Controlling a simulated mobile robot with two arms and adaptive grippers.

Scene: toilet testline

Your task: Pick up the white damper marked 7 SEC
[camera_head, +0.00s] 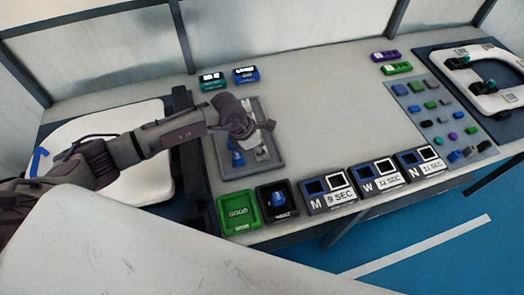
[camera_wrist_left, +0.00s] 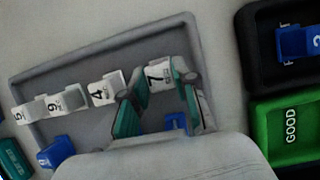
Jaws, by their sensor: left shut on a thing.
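The white damper marked 7 (camera_wrist_left: 160,73) is between the teal fingertips of my left gripper (camera_wrist_left: 158,90), which is shut on it. The damper is at the upper right part of the grey tray (camera_wrist_left: 120,57); I cannot tell whether it touches the tray floor. White dampers marked 4 (camera_wrist_left: 104,90) and 9 (camera_wrist_left: 66,102), and another white one, stand in a row to its left. In the head view my left gripper (camera_head: 262,129) is over the grey tray (camera_head: 266,166) and hides most of the dampers. My right gripper is not in view.
A green GOOD bin (camera_head: 238,212) and a black bin (camera_head: 278,203) with a blue part stand in front of the tray. Boxes marked M (camera_head: 330,195), W and N line the front edge. White toilet seats lie at both sides. The table middle (camera_head: 330,110) is clear.

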